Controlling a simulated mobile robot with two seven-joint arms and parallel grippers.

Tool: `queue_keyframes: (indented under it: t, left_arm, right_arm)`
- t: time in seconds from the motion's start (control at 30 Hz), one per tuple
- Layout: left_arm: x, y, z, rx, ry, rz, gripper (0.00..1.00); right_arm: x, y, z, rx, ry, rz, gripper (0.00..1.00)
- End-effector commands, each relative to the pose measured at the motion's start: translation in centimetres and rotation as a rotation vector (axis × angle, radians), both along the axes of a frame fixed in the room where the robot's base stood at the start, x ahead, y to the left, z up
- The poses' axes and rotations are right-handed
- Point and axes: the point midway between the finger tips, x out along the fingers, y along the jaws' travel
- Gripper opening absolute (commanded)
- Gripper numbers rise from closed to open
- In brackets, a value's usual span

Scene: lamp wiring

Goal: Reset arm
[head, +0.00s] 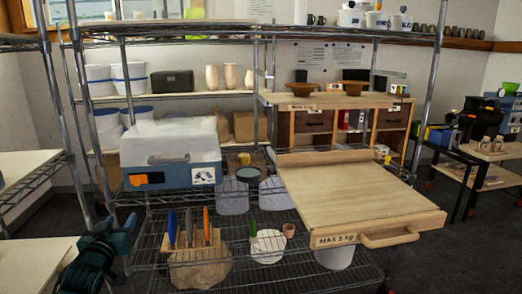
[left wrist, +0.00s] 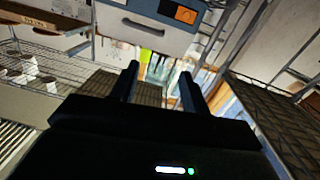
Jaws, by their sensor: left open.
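My left gripper (head: 97,262) is at the lower left of the head view, in front of the wire shelving and apart from the things on it. In the left wrist view its two fingers (left wrist: 158,84) stand apart with nothing held between them. The blue and white box (left wrist: 155,25) shows beyond the fingers, tilted in that view. My right gripper is in neither view.
A wooden pull-out board (head: 350,200) marked "MAX 5 kg" juts forward. A pale table top (head: 35,260) lies left.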

Motion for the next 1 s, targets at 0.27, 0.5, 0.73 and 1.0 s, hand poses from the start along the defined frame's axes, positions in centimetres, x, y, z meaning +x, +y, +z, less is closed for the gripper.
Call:
queue_keyframes:
  t: [0.27,0.5,0.73,1.0]
  left_arm:
    - [6.9,-3.4,7.5,-0.007,0.003,-0.050,0.46]
    - [8.1,-4.1,7.5,0.224,0.061,-0.068,0.46]
    - [6.2,-6.0,3.5,0.403,0.140,-0.119,0.46]
    - [-1.3,-11.9,-6.6,0.364,0.253,-0.241,0.46]
  right_arm:
    - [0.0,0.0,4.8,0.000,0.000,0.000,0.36]
    - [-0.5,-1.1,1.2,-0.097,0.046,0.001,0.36]
    - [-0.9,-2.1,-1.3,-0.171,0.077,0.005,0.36]
    - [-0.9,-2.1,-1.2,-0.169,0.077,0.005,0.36]
